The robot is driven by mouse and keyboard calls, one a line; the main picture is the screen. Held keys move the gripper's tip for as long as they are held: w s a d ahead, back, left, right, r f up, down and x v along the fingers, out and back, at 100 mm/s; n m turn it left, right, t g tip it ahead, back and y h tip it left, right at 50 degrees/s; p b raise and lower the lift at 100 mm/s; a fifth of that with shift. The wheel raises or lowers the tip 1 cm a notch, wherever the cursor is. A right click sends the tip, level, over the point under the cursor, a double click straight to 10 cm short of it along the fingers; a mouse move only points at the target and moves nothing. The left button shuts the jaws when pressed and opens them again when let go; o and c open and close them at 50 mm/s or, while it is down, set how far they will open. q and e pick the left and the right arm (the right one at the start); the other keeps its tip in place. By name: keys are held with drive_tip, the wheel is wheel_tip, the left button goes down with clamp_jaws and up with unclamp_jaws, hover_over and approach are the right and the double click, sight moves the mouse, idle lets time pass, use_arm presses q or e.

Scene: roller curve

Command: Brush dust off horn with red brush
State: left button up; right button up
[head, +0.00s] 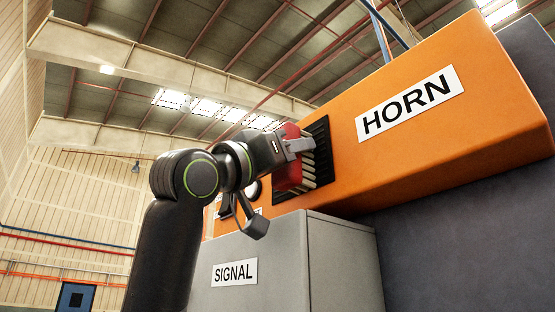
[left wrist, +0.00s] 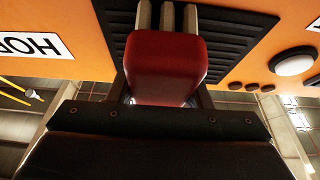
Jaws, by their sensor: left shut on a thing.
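The red brush (head: 288,172) is held in my left gripper (head: 300,146), which is shut on its red block. Pale bristles point at the black slatted horn grille (head: 320,150) on the orange box (head: 440,140) labelled HORN. In the left wrist view the red brush (left wrist: 165,65) sits between the fingers, with its bristles (left wrist: 167,15) over the black grille (left wrist: 235,35). The bristles look to be at or very near the grille; contact cannot be told. I see no clear dust. The brush covers part of the grille. My right gripper is not in view.
A grey cabinet labelled SIGNAL (head: 255,265) stands below the orange box, close under my left arm. A round white button (left wrist: 293,63) and small dark knobs are on the orange face beside the grille. The left of the head view is open hall.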

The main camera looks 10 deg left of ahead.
use_arm(q)
drive_tip(key=shift+s+d+f+b, duration=0.1)
drive_tip(key=shift+s+d+b, duration=0.25)
drive_tip(key=shift+s+d, duration=0.85)
drive_tip(key=shift+d, duration=0.35)
drive_tip(key=shift+s+b, duration=0.1)
drive_tip(key=shift+b, duration=0.25)
drive_tip(key=shift+d, duration=0.1)
drive_tip(key=shift+w+a, duration=0.35)
drive_tip(key=shift+a, duration=0.05)
drive_tip(key=shift+w+a+p, duration=0.5)
drive_tip(key=shift+w+a, duration=0.5)
drive_tip(key=shift+a, duration=0.25)
drive_tip(key=shift+w+a+p, duration=0.35)
drive_tip(key=shift+w+a, duration=0.2)
drive_tip(key=shift+a, duration=0.2)
drive_tip(key=w+a+p, duration=0.1)
drive_tip(key=a, duration=0.1)
drive_tip(key=w+a+p, duration=0.1)
drive_tip(key=w+a, duration=0.1)
drive_tip(key=shift+w+a, duration=0.3)
drive_tip(key=shift+a, duration=0.05)
drive_tip(key=shift+s, duration=0.1)
